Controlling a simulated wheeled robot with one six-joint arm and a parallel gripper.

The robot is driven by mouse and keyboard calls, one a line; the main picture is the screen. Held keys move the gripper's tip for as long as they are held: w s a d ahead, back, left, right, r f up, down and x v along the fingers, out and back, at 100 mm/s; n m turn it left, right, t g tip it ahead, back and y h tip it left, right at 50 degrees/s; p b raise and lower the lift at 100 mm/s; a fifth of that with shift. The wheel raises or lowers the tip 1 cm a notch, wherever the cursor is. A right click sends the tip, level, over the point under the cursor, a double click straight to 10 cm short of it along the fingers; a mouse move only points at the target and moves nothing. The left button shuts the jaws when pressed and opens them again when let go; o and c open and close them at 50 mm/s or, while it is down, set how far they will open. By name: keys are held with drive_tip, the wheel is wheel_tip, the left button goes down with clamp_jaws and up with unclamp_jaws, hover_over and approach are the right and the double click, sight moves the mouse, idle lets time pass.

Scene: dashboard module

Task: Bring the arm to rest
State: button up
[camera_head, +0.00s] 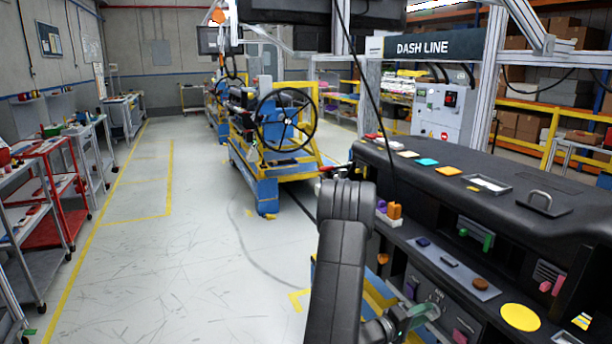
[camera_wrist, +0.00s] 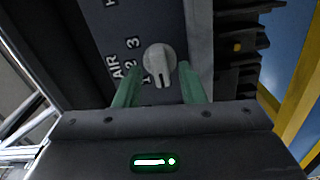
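My arm (camera_head: 345,250) reaches down at the front of the black dashboard module (camera_head: 480,200). My gripper (camera_wrist: 158,92) shows two green fingers set apart in the wrist view. A light grey rotary knob (camera_wrist: 159,60) on a dark panel marked AIR, 2 and 3 shows between and beyond the fingertips. A gap shows on either side of the knob, and I see no finger touching it. In the head view my gripper (camera_head: 412,315) is low at the module's front face, with its fingers partly visible.
Coloured pads and a handle plate (camera_head: 545,203) lie on the module's top. A blue and yellow cart with a steering wheel (camera_head: 286,122) stands behind. Shelves and a red trolley (camera_head: 55,165) line the left. The floor (camera_head: 180,240) left of my arm is clear.

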drive_tip(key=m+b, duration=0.2)
drive_tip(key=m, duration=0.2)
drive_tip(key=shift+f+m, duration=0.1)
drive_tip(key=shift+m, duration=0.2)
drive_tip(key=m+b, duration=0.3)
drive_tip(key=m, duration=0.2)
drive_tip(key=shift+s+b, duration=0.1)
drive_tip(key=shift+b, duration=0.2)
drive_tip(key=m+b, duration=0.2)
drive_tip(key=m, duration=0.3)
drive_tip(key=shift+s+b, duration=0.1)
drive_tip(key=shift+b, duration=0.3)
drive_tip(key=m+b, duration=0.1)
drive_tip(key=m, duration=0.1)
drive_tip(key=m+b, duration=0.1)
drive_tip(key=m, duration=0.1)
drive_tip(key=shift+r+m, duration=0.2)
drive_tip(key=shift+m, duration=0.1)
